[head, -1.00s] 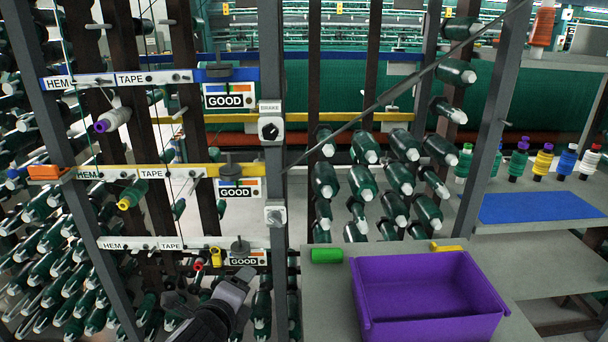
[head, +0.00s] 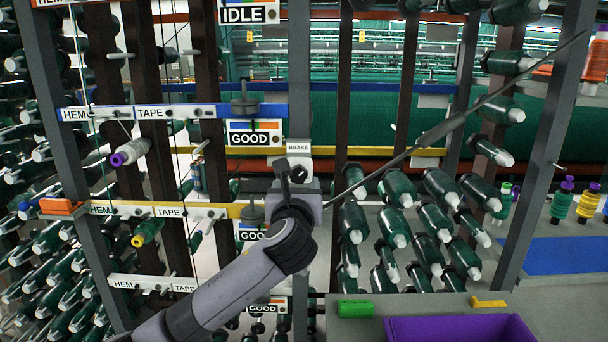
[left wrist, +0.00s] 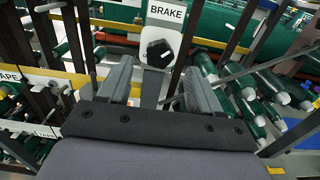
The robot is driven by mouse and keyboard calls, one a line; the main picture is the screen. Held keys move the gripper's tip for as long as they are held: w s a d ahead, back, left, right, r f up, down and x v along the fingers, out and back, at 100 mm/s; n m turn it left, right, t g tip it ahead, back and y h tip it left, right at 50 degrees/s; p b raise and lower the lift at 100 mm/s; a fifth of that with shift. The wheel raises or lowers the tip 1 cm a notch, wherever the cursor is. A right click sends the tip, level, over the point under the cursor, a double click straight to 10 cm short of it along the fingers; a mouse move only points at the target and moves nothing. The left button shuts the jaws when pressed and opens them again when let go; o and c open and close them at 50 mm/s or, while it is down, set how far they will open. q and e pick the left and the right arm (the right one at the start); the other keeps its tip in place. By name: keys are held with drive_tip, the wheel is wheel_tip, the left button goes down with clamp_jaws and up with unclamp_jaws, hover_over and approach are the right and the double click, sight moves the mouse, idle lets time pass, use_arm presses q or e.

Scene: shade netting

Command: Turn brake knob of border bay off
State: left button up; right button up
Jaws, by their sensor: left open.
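A black brake knob (head: 299,173) sits on a white plate labelled BRAKE on a grey upright post. In the left wrist view the knob (left wrist: 159,53) is fully visible, with a pale mark on its face. The label for the border bay is not readable in these frames. My left gripper (head: 292,184) is just in front of the knob and slightly below it, partly covering the plate. In the left wrist view its two fingers (left wrist: 158,82) are apart, with the knob beyond the gap between them and nothing held. My right gripper is not in view.
Signs reading GOOD (head: 252,139) and an IDLE sign (head: 247,13) hang left of the post. A slanted dark rod (head: 440,130) crosses right of it, near several green bobbins (head: 398,190). A purple bin (head: 460,328) stands at lower right.

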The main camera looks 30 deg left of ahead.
sight(298, 175)
use_arm(q)
drive_tip(key=shift+p+x, duration=0.3)
drive_tip(key=shift+x, duration=2.75)
drive_tip(key=c, duration=1)
